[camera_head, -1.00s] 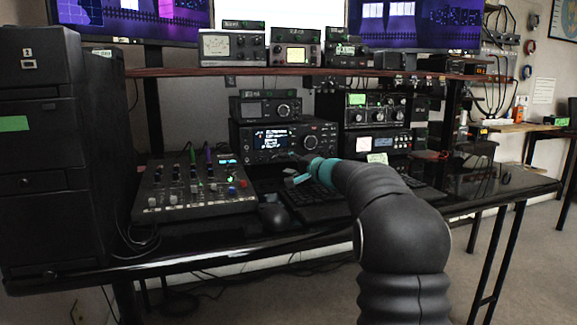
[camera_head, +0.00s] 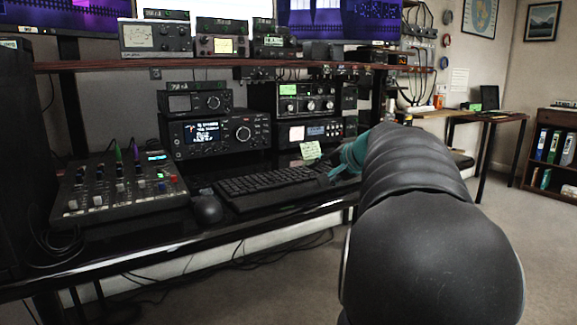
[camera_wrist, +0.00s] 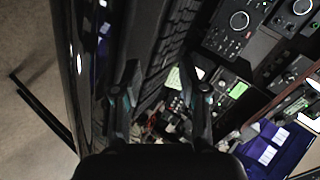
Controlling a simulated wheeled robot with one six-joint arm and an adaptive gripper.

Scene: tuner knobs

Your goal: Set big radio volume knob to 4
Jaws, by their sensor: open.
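The big radio (camera_head: 178,146) is a wide black unit with a lit display, on the desk below the shelf in the head view. A large round knob (camera_head: 243,134) is on the right of its front, with smaller controls around it. I cannot read any knob's setting. My gripper (camera_head: 330,174) is right of and in front of the radio, above the keyboard's right end, partly hidden by my arm. In the wrist view its two fingers (camera_wrist: 160,70) are apart with nothing held between them. A dark panel with a round knob (camera_wrist: 239,20) shows at upper right there.
A keyboard (camera_head: 265,187) and mouse (camera_head: 207,209) lie in front of the radio. A mixer (camera_head: 118,192) is at left. A smaller radio (camera_head: 193,101) sits on the big one. Stacked units (camera_head: 305,100) stand to its right, under the shelf (camera_head: 220,65). Open floor lies at right.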

